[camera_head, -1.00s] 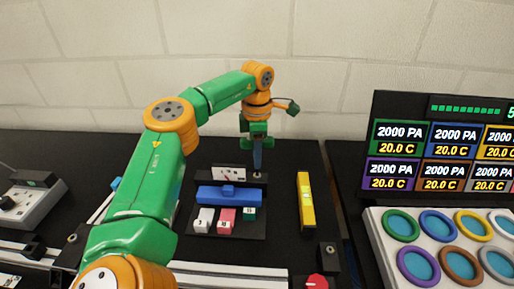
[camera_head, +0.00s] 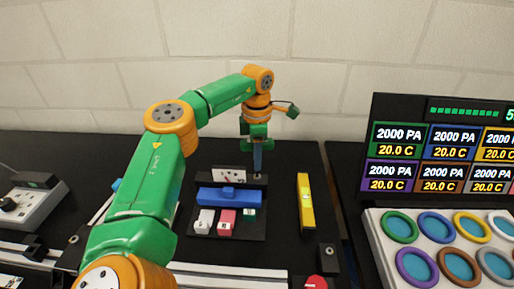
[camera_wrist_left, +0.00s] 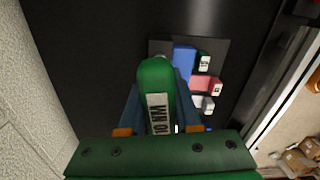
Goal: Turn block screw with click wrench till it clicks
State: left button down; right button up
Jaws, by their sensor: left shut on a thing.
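My left gripper (camera_head: 257,168) points straight down at the back right corner of the black block (camera_head: 255,228). In the left wrist view its dark blue fingers are shut on the click wrench (camera_wrist_left: 157,90), which has a green handle with a white "10 NM" label. The wrench's lower end is hidden by the handle and fingers. The block carries a blue bar (camera_head: 228,198) and small white, pink and green pieces in front of it. The block screw cannot be made out clearly; contact between wrench and screw cannot be seen. My right gripper is out of view.
A yellow bar (camera_head: 306,203) lies right of the block. A dark panel with pressure readings (camera_head: 440,150) and a white board with coloured rings (camera_head: 440,245) stand further right. A grey device (camera_head: 28,200) is at the left. Dark table is clear behind the block.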

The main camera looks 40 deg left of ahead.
pick_arm(q)
jog(key=shift+f, duration=0.6)
dwell(0.4)
jog(key=shift+r, duration=0.1)
jog(key=shift+m+p, duration=0.7)
jog(key=shift+p, duration=0.05)
jog(key=shift+m+p, duration=0.3)
jog(key=shift+p, duration=0.1)
jog(key=shift+m, duration=0.3)
jog(key=shift+p, duration=0.4)
